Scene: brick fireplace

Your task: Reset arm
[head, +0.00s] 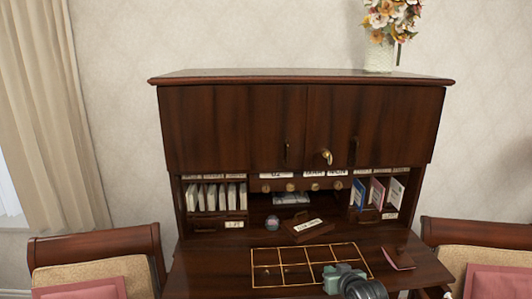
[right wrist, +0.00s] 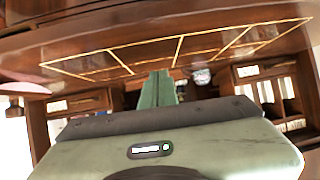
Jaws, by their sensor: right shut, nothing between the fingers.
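My right gripper (head: 335,272), green with a dark wrist, is at the lower edge of the head view, over the front of the wooden desk (head: 215,262). In the right wrist view its two green fingers (right wrist: 157,88) are together with nothing between them. That view looks upside down, with the desk top (right wrist: 110,30) along its upper part. The gripper appears apart from the things on the desk. My left gripper is not in view.
A gold-lined grid (head: 262,268) marks the desk top. A wooden block with a white label (head: 307,230), a small round object (head: 272,222) and a card with a brown object (head: 398,258) lie behind or beside it. Chairs (head: 95,243) flank the desk. Flowers (head: 392,18) stand on top.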

